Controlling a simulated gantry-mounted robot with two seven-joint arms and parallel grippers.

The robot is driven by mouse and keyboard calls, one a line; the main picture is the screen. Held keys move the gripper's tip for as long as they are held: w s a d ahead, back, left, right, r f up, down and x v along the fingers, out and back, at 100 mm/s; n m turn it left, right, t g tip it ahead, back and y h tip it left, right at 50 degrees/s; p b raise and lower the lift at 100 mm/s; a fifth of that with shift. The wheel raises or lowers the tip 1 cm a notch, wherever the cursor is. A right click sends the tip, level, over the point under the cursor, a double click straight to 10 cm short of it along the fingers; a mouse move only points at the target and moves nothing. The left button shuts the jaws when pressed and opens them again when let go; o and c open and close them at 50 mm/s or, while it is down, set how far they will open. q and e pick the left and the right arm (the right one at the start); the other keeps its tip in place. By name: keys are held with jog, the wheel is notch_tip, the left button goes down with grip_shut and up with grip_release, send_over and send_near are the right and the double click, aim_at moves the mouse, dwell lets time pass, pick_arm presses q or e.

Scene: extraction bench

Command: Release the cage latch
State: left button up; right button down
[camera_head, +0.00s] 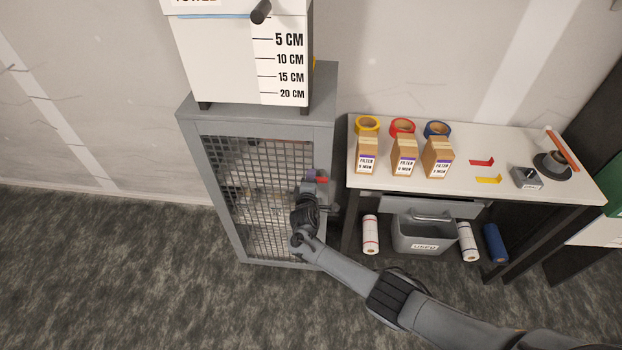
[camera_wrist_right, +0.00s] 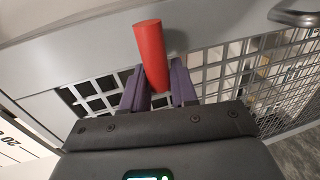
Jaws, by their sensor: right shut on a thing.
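The cage (camera_head: 257,190) is a grey cabinet with a mesh door, left of the table in the head view. The latch (camera_wrist_right: 151,55) is a red cylindrical handle on the cage's grey frame. It also shows as a small red spot in the head view (camera_head: 322,180). My right gripper (camera_wrist_right: 155,85) has its two purple-grey fingers on either side of the red latch and is shut on it. In the head view my right gripper (camera_head: 313,178) is at the right edge of the mesh door. The mesh door appears closed. My left gripper is in neither view.
A white box with a centimetre scale (camera_head: 282,65) stands on the cage. The white table (camera_head: 470,150) to the right carries filter boxes (camera_head: 404,157) and tape rolls (camera_head: 402,126). A grey bin (camera_head: 423,235) and rolls are below it. Carpet is clear in front.

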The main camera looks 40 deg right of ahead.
jog(key=shift+f, duration=0.15)
jog(key=c, duration=1.3)
grip_release()
jog(key=shift+c, duration=0.2)
jog(key=o, duration=0.3)
jog(key=shift+s+a+r+p, duration=0.3)
jog(key=shift+s+a+p, duration=0.05)
jog(key=shift+s+p, duration=0.05)
jog(key=p+v, duration=0.3)
jog(key=v, duration=0.6)
jog(key=shift+s+a, duration=0.2)
jog(key=shift+s, duration=0.1)
